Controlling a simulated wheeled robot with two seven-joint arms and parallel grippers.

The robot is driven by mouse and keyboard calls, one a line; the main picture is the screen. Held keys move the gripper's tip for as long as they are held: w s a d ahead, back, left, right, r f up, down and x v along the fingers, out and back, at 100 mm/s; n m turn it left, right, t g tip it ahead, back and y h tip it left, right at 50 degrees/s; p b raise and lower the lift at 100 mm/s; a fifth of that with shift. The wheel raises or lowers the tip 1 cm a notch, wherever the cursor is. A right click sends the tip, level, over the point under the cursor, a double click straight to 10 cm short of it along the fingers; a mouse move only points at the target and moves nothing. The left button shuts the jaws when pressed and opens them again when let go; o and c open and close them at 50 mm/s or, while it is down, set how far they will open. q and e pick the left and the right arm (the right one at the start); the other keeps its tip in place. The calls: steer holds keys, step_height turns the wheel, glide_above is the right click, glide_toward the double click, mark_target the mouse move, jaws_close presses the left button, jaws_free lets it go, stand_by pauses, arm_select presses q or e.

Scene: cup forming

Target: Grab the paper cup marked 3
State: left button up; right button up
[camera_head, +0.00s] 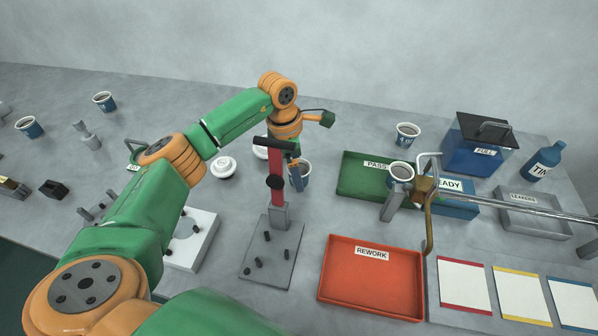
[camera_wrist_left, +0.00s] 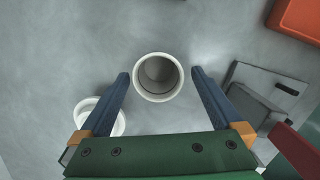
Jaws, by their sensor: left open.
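My left gripper (camera_wrist_left: 160,80) is open, its two blue fingers on either side of the open white rim of a paper cup (camera_wrist_left: 159,77). The cup shows between and slightly beyond the fingertips, and neither finger clearly touches it. In the head view this cup (camera_head: 306,170) stands on the table just behind the red-posted press, partly hidden. Its number cannot be read. Other paper cups with blue marks stand at far left (camera_head: 29,127), back left (camera_head: 104,101) and back right (camera_head: 407,135), and one more (camera_head: 401,173) is near the READY box. My right gripper is not seen.
The press (camera_head: 275,190) with its grey base stands close to the cup. White round pieces (camera_head: 223,167) lie to the left. A green PASS tray (camera_head: 350,177), red REWORK tray (camera_head: 371,285) and blue READY box (camera_head: 455,207) are to the right.

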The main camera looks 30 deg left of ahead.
arm_select(q)
steer(key=shift+w+d+f, duration=0.2)
steer(key=shift+w+f, duration=0.1)
steer(key=shift+f, duration=0.05)
steer(key=shift+s+a+r, duration=0.1)
steer(key=c, duration=1.4)
